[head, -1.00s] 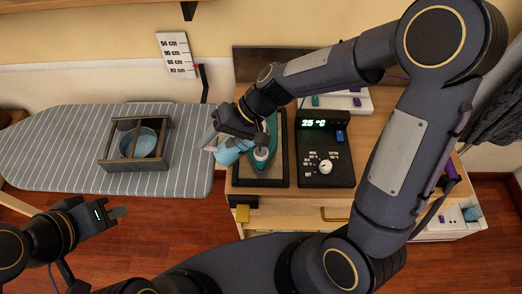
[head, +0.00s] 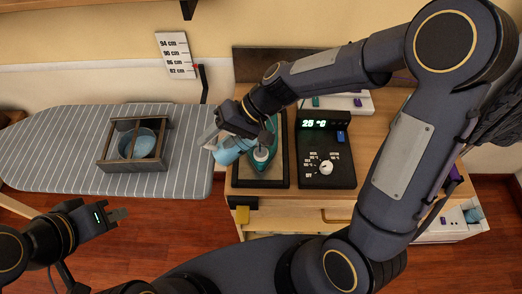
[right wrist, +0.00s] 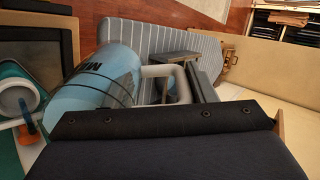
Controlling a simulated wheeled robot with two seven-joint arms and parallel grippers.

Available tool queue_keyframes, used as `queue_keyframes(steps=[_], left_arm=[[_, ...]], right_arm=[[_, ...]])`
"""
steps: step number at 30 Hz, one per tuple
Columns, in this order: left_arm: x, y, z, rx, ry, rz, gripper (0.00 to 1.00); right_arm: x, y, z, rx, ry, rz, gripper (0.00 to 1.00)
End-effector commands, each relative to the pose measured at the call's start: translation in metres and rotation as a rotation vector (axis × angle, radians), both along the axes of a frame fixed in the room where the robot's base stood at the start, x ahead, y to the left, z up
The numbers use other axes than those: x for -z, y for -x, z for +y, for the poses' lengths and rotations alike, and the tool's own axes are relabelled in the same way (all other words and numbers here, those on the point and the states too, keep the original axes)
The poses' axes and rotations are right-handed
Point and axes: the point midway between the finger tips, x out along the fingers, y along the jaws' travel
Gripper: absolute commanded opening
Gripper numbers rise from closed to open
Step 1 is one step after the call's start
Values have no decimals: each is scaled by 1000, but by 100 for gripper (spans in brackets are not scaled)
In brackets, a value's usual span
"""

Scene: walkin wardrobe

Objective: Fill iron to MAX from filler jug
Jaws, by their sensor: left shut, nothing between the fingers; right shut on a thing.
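The light-blue filler jug (head: 226,154) is held by my right gripper (head: 222,131) beside the iron, at the left edge of the cabinet. In the right wrist view the jug (right wrist: 100,80) lies tilted, with dark lettering and lines on its side, and its pale handle (right wrist: 182,82) runs to my fingers. The teal iron (head: 268,140) lies on a dark-framed rest, partly hidden by my right arm; its white round filler part (right wrist: 15,100) and an orange piece show in the right wrist view. My left gripper (head: 117,216) is shut and empty, away at lower left. The water level is not visible.
The striped ironing board (head: 60,150) holds a dark wooden frame (head: 108,152) around a blue round container. A black control unit (head: 327,170) reading 25 °C stands right of the iron. A height scale (head: 175,55) hangs on the wall. An open drawer is at lower right.

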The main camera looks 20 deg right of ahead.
Motion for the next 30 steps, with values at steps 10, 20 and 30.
queue_keyframes(steps=[10, 20, 30], left_arm=[[3, 0, 0, 0, 0, 0, 0], [-53, -1, 0, -1, 0, -2, 0], [-38, 0, 0, 0, 0, 0, 0]], right_arm=[[-3, 0, -1, 1, -22, 1, 13], [-6, 2, 11, -13, 215, -16, 13], [18, 1, 11, -4, 305, -18, 13]])
